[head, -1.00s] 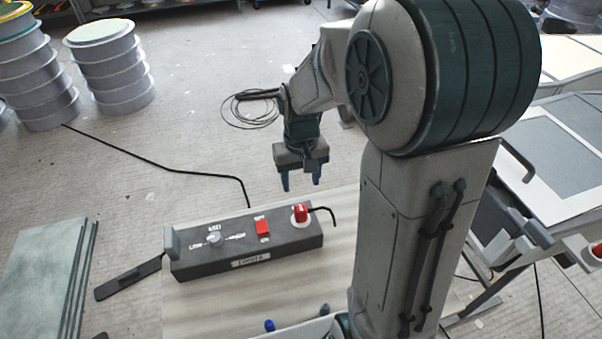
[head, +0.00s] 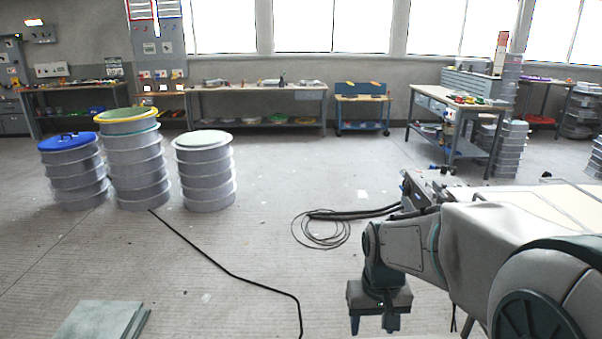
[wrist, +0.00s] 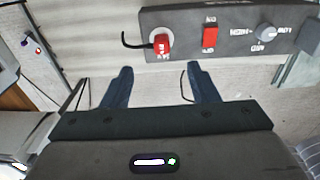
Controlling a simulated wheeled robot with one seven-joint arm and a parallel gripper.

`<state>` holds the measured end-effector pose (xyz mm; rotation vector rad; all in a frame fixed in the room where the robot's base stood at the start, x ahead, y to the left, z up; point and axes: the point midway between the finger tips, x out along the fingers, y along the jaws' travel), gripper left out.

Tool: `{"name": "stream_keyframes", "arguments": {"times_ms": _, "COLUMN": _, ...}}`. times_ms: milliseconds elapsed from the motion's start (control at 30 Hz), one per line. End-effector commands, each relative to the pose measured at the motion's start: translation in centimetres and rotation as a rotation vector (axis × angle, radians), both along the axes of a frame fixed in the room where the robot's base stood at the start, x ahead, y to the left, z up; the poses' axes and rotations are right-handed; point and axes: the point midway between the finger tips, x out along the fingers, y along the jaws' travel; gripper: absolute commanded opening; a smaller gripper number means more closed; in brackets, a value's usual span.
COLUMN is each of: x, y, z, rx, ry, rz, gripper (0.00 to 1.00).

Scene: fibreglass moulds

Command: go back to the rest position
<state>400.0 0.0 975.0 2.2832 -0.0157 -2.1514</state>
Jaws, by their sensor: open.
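My gripper (head: 375,324) hangs pointing down at the lower right of the head view, at the end of my bent arm. In the wrist view my gripper (wrist: 157,84) has its two blue fingers well apart, with nothing between them. A dark control box (wrist: 185,42) lies beyond the fingertips at the top of the wrist view. The fingers are apart from the box. The box is out of the head view.
Ringed drums (head: 205,172) stand on the floor at left. A black cable (head: 228,270) runs across the floor, and a coil (head: 320,232) lies near my arm. Flat sheets (head: 98,320) are at lower left. Workbenches (head: 256,90) line the far wall. The middle floor is open.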

Motion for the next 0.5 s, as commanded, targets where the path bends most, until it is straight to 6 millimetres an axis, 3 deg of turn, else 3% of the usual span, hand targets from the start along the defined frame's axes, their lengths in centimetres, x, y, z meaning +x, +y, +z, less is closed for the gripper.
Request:
{"name": "stream_keyframes", "arguments": {"times_ms": 200, "x": -4.5, "y": 0.0, "z": 2.9, "rx": -0.003, "ry": -0.083, "rz": -0.005, "gripper": 0.54}}
{"name": "stream_keyframes", "arguments": {"times_ms": 500, "x": -9.3, "y": 0.0, "z": 4.4, "rx": 0.006, "ry": -0.169, "rz": -0.012, "gripper": 0.54}}
